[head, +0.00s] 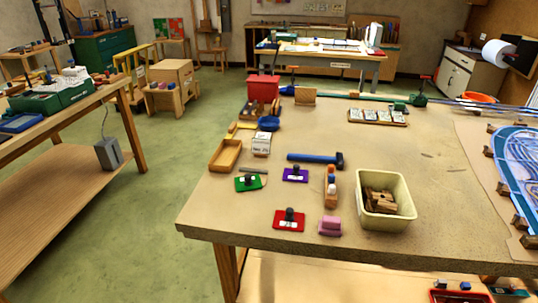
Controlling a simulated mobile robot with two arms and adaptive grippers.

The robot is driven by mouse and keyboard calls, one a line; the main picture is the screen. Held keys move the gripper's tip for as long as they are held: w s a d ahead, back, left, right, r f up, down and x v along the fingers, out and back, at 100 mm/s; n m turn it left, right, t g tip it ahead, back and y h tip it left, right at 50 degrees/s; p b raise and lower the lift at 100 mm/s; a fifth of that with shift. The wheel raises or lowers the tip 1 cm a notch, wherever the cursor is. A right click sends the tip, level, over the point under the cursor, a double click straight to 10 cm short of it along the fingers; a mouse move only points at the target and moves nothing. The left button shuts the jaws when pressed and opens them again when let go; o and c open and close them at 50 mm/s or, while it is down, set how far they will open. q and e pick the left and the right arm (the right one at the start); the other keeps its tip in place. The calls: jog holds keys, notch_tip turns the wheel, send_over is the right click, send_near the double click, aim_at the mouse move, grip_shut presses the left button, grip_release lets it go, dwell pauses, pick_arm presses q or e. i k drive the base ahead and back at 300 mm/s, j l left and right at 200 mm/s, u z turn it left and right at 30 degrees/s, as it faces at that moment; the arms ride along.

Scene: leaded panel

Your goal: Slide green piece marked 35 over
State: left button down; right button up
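A green piece (256,186) lies flat near the left edge of the tabletop (400,232) in the head view. It has a dark knob and a small white label; the label's number is too small to read. A purple piece (302,177) with a dark knob lies to its right, and a red piece (280,222) with a knob lies nearer the front edge. Neither of my grippers shows in the head view.
A wooden tray (218,163) and a white box (264,141) stand behind the green piece. A patterned glass panel (523,155) lies far right.

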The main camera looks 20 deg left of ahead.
aim_at(250, 182)
jog(key=i+l+u, duration=0.2)
jog(key=i, duration=0.25)
jog(key=i+l+u, duration=0.2)
jog(key=i+l, duration=0.2)
jog(key=i, duration=0.05)
